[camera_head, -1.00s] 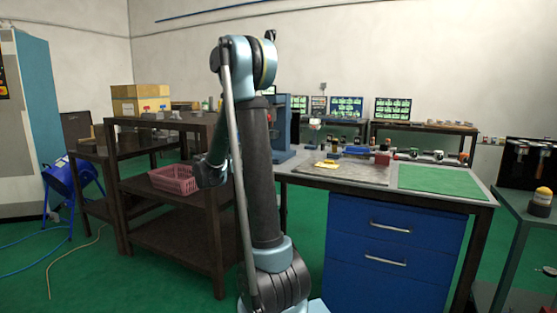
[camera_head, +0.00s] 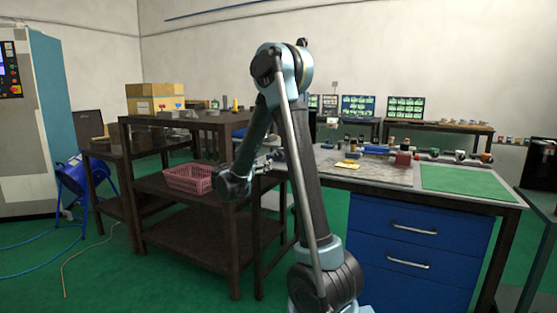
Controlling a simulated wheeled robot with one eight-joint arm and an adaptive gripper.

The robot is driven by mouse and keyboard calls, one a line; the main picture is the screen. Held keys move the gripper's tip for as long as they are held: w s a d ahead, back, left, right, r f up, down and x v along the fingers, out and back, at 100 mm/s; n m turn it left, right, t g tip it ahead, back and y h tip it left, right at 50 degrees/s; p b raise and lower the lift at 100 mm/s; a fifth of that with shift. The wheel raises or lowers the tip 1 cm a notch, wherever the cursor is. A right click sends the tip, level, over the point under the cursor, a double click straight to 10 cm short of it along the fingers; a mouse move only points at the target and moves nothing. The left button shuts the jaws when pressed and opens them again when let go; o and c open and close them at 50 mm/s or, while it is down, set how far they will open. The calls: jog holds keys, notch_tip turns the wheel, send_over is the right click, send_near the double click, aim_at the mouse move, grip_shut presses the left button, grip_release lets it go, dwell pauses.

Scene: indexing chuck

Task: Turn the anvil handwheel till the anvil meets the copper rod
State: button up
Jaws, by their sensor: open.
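My arm rises in the middle of the head view and bends down to the left, with its wrist in front of the dark shelf. My gripper (camera_head: 268,160) shows small beside the wrist, left of the workbench, partly hidden by my own arm; nothing shows in it. I cannot make out the anvil, its handwheel or the copper rod. Small parts stand along the back of the workbench (camera_head: 325,168), among them a red block (camera_head: 403,158) and a long blue piece (camera_head: 376,150); they are too small to identify. My arm hides part of the bench's left end.
A pink basket (camera_head: 188,179) sits on the dark shelf (camera_head: 205,257). A yellow item (camera_head: 348,164) and a green mat (camera_head: 468,182) lie on the bench, above blue drawers (camera_head: 405,240). A blue drum (camera_head: 72,180) stands left. Green floor is open at front left.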

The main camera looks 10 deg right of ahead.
jog(key=x, duration=1.4)
jog(key=shift+w, duration=0.1)
jog(key=c, duration=1.1)
